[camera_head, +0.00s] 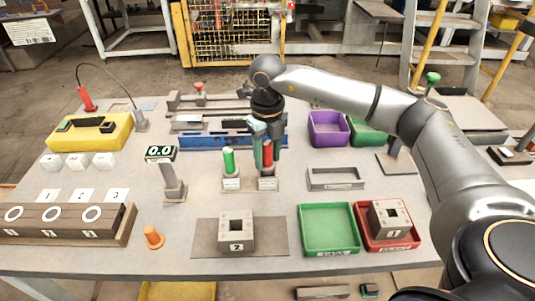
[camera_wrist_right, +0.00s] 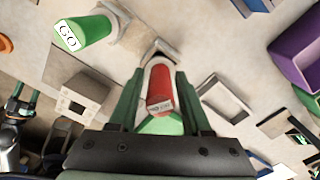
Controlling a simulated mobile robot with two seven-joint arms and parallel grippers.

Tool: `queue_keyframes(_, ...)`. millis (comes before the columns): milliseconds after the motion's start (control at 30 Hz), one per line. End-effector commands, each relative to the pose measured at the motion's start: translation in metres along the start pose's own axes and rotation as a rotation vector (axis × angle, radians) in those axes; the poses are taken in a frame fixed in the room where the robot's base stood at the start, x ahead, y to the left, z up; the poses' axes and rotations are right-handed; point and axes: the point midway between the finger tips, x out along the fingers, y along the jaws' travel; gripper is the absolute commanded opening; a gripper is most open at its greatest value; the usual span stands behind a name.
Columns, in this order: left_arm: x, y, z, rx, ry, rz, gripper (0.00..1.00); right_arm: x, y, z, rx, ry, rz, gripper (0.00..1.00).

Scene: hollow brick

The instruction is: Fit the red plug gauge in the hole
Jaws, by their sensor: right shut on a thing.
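The red plug gauge (camera_head: 267,153) stands upright at its small stand (camera_head: 268,183) near the table's middle. My right gripper (camera_head: 262,147) comes down from above and is shut on its handle. In the right wrist view the red gauge (camera_wrist_right: 159,88) lies between the fingers, its end label toward the camera. I cannot tell whether its lower end is still seated in the stand. A hollow brick (camera_head: 237,230) marked 2, with a square hole in its top, sits on a dark mat (camera_head: 205,240) in front. My left gripper is not visible in the head view.
A green plug gauge (camera_head: 229,160) stands close left of the red one. A digital gauge (camera_head: 173,180) and orange cone (camera_head: 153,237) stand further left. A green tray (camera_head: 330,250) and a red tray (camera_head: 412,240) holding brick 1 (camera_head: 388,218) lie front right. A grey frame (camera_head: 336,179) lies right.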

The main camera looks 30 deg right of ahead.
Motion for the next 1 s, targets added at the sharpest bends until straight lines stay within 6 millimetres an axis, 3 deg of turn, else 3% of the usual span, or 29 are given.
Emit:
queue_keyframes(900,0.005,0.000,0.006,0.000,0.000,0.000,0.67,0.011,0.000,0.000,0.000,-0.001,0.001,0.00)
queue_keyframes(933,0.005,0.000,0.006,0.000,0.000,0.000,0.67,0.011,0.000,0.000,0.000,-0.001,0.000,0.34)
queue_keyframes(1000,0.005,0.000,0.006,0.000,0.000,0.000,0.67,0.011,0.000,0.000,0.000,-0.001,0.000,0.42)
